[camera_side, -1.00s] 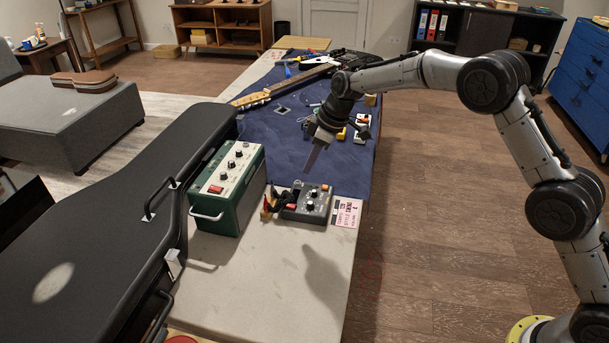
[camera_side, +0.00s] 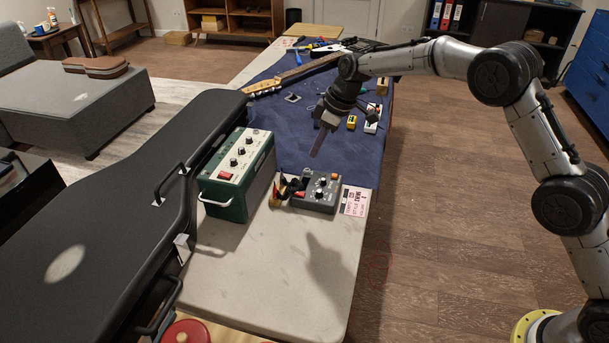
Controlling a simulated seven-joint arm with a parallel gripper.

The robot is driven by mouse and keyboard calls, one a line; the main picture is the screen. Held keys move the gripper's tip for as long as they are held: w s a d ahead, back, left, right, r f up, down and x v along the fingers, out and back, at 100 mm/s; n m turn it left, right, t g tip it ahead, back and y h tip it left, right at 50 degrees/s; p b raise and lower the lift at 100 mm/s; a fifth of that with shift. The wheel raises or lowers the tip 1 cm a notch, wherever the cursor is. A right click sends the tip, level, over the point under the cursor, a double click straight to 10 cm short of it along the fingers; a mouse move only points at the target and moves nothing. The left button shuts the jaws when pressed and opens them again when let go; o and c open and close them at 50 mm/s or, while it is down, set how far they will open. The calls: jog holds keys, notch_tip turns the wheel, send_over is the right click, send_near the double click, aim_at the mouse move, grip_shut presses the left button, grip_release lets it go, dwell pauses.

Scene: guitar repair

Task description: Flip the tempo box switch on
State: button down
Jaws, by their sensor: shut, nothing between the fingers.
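A green box (camera_side: 237,187) with black knobs and a red rocker switch (camera_side: 225,176) stands on the light bench top. A smaller dark grey box (camera_side: 317,191) with knobs sits to its right. I cannot read the labels, so which one is the tempo box is unclear, and the switch setting cannot be told. My gripper (camera_side: 319,142) is shut and empty, pointing down above the blue mat, behind and above the grey box. It is apart from both boxes.
A black guitar case (camera_side: 110,205) lies left of the green box. A printed card (camera_side: 355,201) lies right of the grey box. A guitar neck (camera_side: 295,76), small pedals and tools lie on the blue mat (camera_side: 285,125). The bench front is clear.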

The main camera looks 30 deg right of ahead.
aim_at(304, 195)
jog(key=x, duration=1.3)
jog(key=shift+s+d+f, duration=0.1)
jog(key=shift+s+f, duration=0.05)
jog(key=shift+f, duration=0.35)
jog(key=shift+f, duration=0.45)
jog(key=shift+s+d+f, duration=0.25)
jog(key=shift+s+d, duration=0.3)
jog(key=shift+s, duration=0.1)
jog(key=shift+r, duration=0.1)
jog(key=w+v, duration=0.1)
jog(key=v, duration=1.3)
jog(key=shift+a+r, duration=0.3)
jog(key=shift+r, duration=0.2)
